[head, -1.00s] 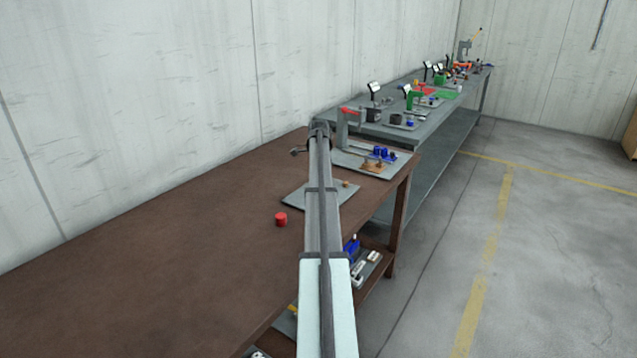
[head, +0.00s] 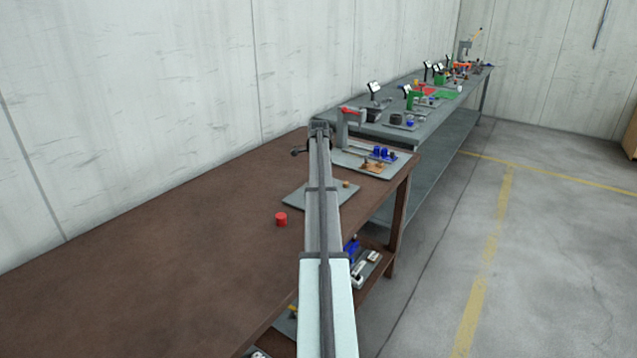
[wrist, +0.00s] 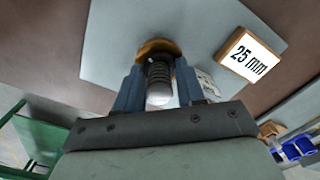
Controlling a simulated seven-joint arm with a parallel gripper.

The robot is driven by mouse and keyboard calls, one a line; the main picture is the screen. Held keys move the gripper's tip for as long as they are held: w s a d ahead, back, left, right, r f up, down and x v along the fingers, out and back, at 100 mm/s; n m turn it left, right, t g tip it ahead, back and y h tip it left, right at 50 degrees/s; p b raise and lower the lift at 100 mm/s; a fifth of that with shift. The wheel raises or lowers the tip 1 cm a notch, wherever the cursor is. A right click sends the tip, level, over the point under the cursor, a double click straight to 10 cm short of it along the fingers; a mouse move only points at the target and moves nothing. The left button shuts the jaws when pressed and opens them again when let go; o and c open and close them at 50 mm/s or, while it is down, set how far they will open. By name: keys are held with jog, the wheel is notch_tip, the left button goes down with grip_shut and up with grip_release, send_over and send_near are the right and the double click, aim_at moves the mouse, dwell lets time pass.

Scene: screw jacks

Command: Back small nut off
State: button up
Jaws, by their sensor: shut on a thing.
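In the wrist view, a brass-coloured nut (wrist: 152,47) sits at the far end of a dark threaded screw (wrist: 159,73). The screw has a pale, rounded end (wrist: 160,95) toward the camera. My gripper (wrist: 157,66) has one blue-grey finger on each side of the screw, with the fingertips at the nut's edge. It is shut on the nut; the exact contact is partly hidden. In the head view my arm hides the gripper, screw and nut.
A grey plate (head: 300,196) lies on the brown table (head: 190,225). A block labelled "25 mm" (wrist: 250,57) stands right of the nut. A red cylinder (head: 281,219) stands left of my arm. A tray with blue parts (head: 380,153) lies beyond; the table's left is clear.

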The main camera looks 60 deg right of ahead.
jog(key=n, duration=0.4)
jog(key=shift+n, duration=0.3)
jog(key=n, duration=0.3)
jog(key=shift+d+n, duration=0.1)
jog(key=shift+n, duration=0.2)
jog(key=n, duration=0.3)
jog(key=shift+w+n, duration=0.1)
jog(key=shift+n, duration=0.2)
jog(key=n, duration=0.4)
jog(key=shift+f+n, duration=0.1)
jog(key=shift+n, duration=0.2)
jog(key=n, duration=0.4)
jog(key=shift+n, duration=0.3)
jog(key=n, duration=0.3)
jog(key=shift+n, duration=0.3)
jog(key=n, duration=0.3)
jog(key=shift+w+a, duration=0.1)
jog(key=shift+a, duration=0.1)
jog(key=shift+n, duration=2.1)
jog(key=shift+a, duration=0.1)
